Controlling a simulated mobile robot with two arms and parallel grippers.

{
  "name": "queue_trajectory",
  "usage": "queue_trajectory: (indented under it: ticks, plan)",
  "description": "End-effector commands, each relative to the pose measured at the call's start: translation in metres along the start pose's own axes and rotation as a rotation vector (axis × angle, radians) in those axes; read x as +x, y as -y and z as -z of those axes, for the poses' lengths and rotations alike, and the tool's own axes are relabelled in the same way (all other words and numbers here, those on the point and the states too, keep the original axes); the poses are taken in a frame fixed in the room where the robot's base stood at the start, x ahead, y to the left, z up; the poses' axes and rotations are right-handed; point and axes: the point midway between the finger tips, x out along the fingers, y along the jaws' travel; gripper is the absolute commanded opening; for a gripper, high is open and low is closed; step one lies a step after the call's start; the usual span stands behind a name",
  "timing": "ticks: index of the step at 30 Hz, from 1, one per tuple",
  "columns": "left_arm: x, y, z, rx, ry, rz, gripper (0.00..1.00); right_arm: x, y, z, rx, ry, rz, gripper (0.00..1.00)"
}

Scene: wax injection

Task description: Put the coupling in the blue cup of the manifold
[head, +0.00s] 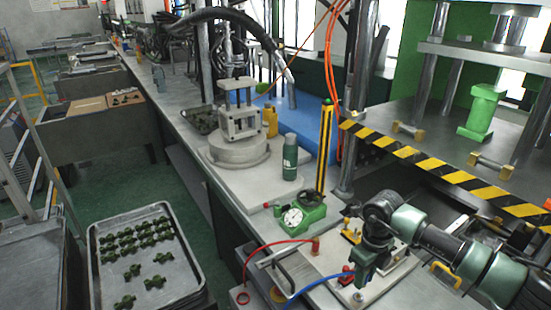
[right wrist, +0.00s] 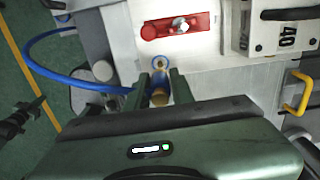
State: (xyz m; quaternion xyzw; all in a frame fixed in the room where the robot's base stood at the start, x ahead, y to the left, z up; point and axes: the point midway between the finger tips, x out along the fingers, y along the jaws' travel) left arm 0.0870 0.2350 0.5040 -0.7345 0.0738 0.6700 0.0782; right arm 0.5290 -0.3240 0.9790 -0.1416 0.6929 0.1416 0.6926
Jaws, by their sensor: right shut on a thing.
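My right gripper (head: 359,284) reaches down over the pale plate at the front right. In the right wrist view its two fingers (right wrist: 161,84) are shut on a brass coupling (right wrist: 159,97). A blue hose (right wrist: 58,34) curves from the left to the coupling. A small blue-rimmed ring, seemingly the blue cup (right wrist: 160,62), is on the pale surface just beyond the fingertips. The coupling appears apart from it; their height difference cannot be told. In the head view the coupling is hidden or too small to tell. My left gripper is not in view.
A red block with a silver fitting (right wrist: 166,30) lies beyond the ring. A block marked 40 (right wrist: 285,28) and a yellow handle (right wrist: 296,93) are at the right.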

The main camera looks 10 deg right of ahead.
Motion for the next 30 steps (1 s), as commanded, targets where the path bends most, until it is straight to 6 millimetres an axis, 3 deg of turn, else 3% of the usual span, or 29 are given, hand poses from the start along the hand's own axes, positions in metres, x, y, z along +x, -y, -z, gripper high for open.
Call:
queue_trajectory:
  ticks: [5,13,21,30]
  plan:
    - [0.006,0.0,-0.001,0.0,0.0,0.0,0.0,-0.007,-0.017,-0.003,-0.197,0.002,0.001,0.0]
    - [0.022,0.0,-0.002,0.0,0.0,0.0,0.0,-0.034,-0.076,0.002,-0.946,0.003,0.004,0.0]
    - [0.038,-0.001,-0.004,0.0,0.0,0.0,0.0,-0.055,-0.132,0.03,-1.756,0.001,0.005,0.0]
    - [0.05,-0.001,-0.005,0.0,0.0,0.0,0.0,-0.067,-0.171,0.07,-2.494,-0.002,0.002,0.0]
